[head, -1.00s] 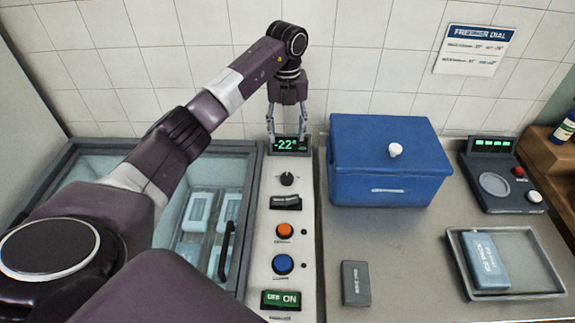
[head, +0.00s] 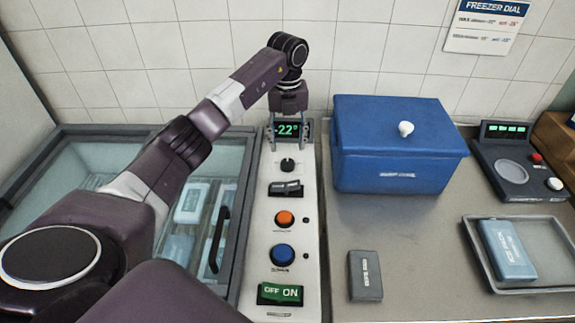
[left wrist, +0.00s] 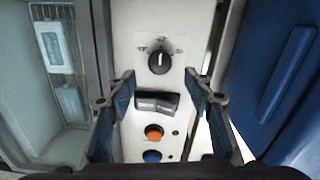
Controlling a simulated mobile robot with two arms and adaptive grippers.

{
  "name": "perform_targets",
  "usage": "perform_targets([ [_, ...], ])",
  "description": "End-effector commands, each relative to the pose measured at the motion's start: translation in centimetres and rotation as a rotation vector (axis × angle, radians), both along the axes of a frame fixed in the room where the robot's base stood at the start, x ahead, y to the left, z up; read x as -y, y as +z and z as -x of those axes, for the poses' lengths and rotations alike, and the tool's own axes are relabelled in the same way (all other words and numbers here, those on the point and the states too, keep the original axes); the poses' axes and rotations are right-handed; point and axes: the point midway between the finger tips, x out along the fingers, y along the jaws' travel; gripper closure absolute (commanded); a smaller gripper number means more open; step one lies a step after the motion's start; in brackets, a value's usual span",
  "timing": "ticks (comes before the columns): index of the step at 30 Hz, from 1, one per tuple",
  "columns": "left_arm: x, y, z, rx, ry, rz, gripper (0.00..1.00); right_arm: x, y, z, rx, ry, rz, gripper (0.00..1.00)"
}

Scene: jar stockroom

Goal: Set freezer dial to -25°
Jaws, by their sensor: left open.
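The freezer dial is a small black knob (head: 287,165) on the white control panel (head: 293,235); it also shows in the left wrist view (left wrist: 158,61), its white pointer near upright. The display (head: 287,130) above it reads -22° in green. My left gripper (head: 288,143) is open and empty, in front of the display and above the knob. In the left wrist view its two blue-padded fingers (left wrist: 160,88) stand apart on either side of the panel, not touching the knob. My right gripper is not in view.
Below the knob are a black rocker switch (head: 286,188), an orange button (head: 285,219), a blue button (head: 282,255) and a green OFF/ON switch (head: 280,293). A glass-lidded freezer (head: 100,150) lies left, a blue box (head: 398,150) right. A wall sign (head: 487,25) reads FREEZER DIAL.

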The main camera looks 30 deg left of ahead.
Motion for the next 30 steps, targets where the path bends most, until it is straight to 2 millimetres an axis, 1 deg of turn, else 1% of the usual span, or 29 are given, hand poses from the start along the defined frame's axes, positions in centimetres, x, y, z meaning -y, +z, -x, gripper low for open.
perform_targets([
  [9,0.1,-4.8,0.2,-0.004,0.0,0.001,0.53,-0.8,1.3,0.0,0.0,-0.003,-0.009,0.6],
  [15,0.1,-6.8,0.0,-0.002,0.0,0.001,0.53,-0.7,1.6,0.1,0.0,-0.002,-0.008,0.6],
  [18,0.0,-7.2,0.0,-0.001,0.001,0.001,0.53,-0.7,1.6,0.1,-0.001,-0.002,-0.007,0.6],
  [25,0.0,-7.2,0.0,0.0,0.0,0.0,0.54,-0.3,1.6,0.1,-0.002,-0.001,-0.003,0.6],
  [30,0.0,-7.2,0.0,0.0,0.0,0.0,0.73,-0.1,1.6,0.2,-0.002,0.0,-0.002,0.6],
])
